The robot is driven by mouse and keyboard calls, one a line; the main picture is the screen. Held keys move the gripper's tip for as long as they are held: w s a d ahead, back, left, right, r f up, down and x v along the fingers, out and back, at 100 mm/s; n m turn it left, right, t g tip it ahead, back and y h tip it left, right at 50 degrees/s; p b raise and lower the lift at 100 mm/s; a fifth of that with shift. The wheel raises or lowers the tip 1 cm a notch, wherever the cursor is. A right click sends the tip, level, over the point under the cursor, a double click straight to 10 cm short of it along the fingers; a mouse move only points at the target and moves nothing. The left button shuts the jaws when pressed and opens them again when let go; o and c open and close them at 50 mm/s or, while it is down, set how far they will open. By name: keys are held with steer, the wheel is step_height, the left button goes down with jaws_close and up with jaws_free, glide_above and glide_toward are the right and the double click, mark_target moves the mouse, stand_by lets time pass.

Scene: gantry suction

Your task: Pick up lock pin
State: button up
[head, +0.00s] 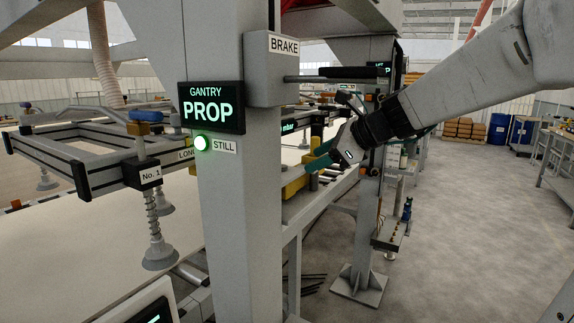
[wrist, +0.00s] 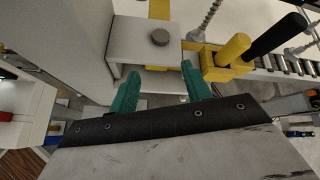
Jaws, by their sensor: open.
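My gripper (head: 319,156) is open and empty, its teal fingers extended beside the grey post in the head view. In the wrist view my gripper (wrist: 159,78) has its two fingers spread apart. Beyond the fingertips is a grey bracket (wrist: 132,43) with a small round dark-grey knob (wrist: 160,37) on it. The knob may be the head of the lock pin, but I cannot tell for sure. It lies in line with the gap between the fingers and is not touched by them. I cannot make out the lock pin in the head view.
A yellow clamp (wrist: 228,52) with a black handle (wrist: 276,37) is right of the bracket. In the head view, the grey post (head: 236,220) carries a PROP display (head: 211,107) and a BRAKE box (head: 272,75) with a dark lever (head: 345,74). Open floor (head: 465,230) lies right.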

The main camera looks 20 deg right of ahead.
mark_target(319, 141)
steer(key=w+d+r+m+t+h, duration=0.1)
steer(key=w+d+r+m+t, duration=0.2)
steer(key=w+d+m, duration=0.35)
steer(key=x, duration=0.5)
steer(key=shift+w+d+f, duration=0.15)
steer(key=shift+d+f, duration=0.1)
steer(key=shift+f, duration=0.25)
jaws_close()
